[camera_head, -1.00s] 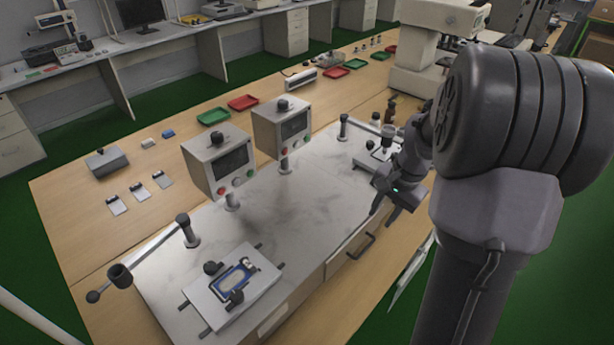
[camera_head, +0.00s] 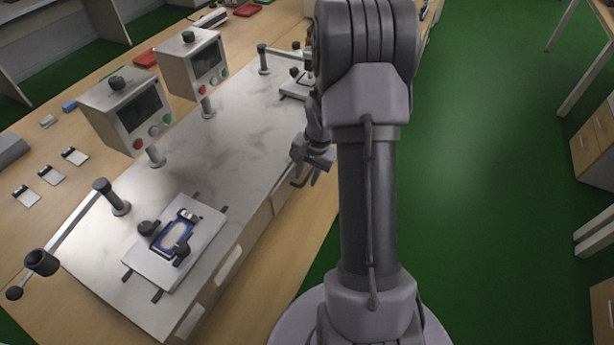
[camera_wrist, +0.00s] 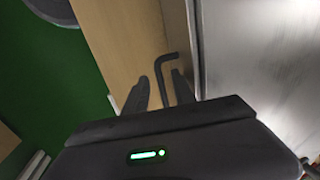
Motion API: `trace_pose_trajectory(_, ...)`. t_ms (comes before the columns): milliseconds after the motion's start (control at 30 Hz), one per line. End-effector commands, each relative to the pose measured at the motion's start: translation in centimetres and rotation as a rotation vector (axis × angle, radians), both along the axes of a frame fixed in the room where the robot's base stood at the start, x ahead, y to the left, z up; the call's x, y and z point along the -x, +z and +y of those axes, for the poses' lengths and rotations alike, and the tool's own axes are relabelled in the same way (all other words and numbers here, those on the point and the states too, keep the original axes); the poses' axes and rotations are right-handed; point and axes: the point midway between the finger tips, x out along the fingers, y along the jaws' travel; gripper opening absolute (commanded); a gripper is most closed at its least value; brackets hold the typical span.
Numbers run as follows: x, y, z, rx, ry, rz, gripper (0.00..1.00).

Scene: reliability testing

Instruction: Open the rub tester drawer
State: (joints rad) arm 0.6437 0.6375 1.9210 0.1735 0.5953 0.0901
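The rub tester (camera_head: 215,150) is a long pale-topped unit on the wooden bench. Its drawer front (camera_head: 282,192) is on the side facing me, partly hidden by my arm. The dark bar handle of that drawer (camera_head: 299,183) sticks out beside my gripper (camera_head: 312,178). In the wrist view the bent handle (camera_wrist: 164,78) lies between the two fingertips of my gripper (camera_wrist: 160,92). The fingers are apart, one on each side of the handle, with a visible gap on the left. I cannot tell whether the right finger touches it. The drawer looks shut.
Two control boxes (camera_head: 128,110) (camera_head: 193,62) stand on posts on the tester. A sample plate (camera_head: 175,240) and a lever arm (camera_head: 72,225) are at its near end. Green floor (camera_head: 490,180) is open to the right. Wooden bench (camera_head: 318,225) borders the tester's front.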

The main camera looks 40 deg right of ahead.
Motion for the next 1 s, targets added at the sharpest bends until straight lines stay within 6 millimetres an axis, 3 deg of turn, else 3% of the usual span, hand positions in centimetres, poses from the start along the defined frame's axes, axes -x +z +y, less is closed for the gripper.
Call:
trace_pose_trajectory(167,0.00,0.04,0.01,0.000,0.000,0.000,0.32)
trace_pose_trajectory(333,0.01,0.05,0.01,0.000,0.000,0.000,0.00)
trace_pose_trajectory(1000,0.03,0.05,0.02,-0.001,0.000,0.000,0.00)
